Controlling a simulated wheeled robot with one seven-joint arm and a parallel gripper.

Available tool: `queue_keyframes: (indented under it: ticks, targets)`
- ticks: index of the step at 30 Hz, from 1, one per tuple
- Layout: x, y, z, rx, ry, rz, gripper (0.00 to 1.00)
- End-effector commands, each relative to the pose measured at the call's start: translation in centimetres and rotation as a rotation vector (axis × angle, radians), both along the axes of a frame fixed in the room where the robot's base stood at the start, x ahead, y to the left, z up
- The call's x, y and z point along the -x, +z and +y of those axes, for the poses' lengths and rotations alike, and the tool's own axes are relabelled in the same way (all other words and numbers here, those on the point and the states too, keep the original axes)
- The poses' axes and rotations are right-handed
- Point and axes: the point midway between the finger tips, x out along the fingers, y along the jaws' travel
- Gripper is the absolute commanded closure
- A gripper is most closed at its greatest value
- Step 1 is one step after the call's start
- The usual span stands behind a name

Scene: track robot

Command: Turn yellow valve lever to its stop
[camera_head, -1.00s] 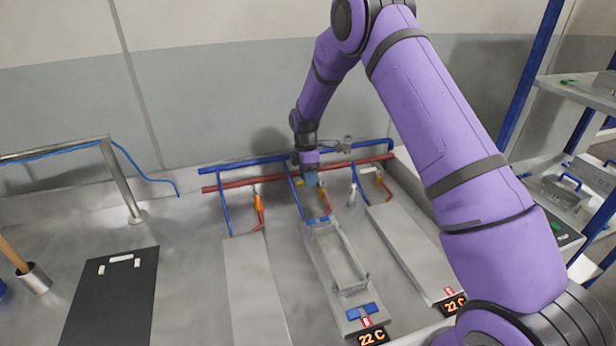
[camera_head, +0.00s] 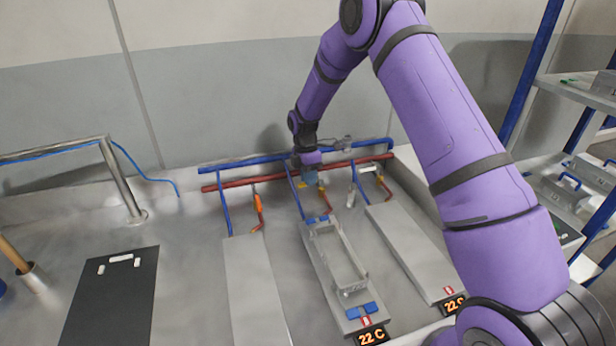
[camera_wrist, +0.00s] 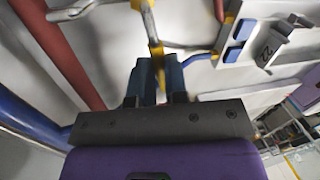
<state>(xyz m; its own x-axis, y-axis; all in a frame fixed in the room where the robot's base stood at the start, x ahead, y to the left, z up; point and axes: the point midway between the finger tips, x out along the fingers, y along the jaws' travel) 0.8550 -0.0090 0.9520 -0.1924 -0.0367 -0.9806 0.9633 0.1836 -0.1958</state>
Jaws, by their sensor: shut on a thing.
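My gripper (camera_head: 309,179) is at the pipes at the back of the bench, above the middle grey plate (camera_head: 358,298). In the wrist view its two blue-grey fingers (camera_wrist: 157,72) are shut on the yellow valve lever (camera_wrist: 155,45), which shows between and beyond them. A metal pipe or stem (camera_wrist: 148,15) runs up from the lever in that view. In the head view the gripper hides most of the lever, and only a small yellow part (camera_head: 321,187) shows beside the fingers. The lever's stop cannot be made out.
A red pipe (camera_head: 235,184) and a blue pipe (camera_head: 240,163) run across behind the plates. An orange lever (camera_head: 259,202) stands to the left and a whitish one (camera_head: 368,168) to the right.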

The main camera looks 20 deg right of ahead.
Motion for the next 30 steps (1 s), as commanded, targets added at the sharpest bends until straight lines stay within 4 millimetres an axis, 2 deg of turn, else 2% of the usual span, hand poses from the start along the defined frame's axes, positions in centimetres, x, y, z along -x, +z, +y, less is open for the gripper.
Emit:
queue_keyframes:
  ticks: [17,30]
  targets:
    - [2.4,0.0,-1.0,-0.002,0.538,-0.001,1.00]
    - [3.7,0.1,-2.5,-0.001,0.953,-0.002,1.00]
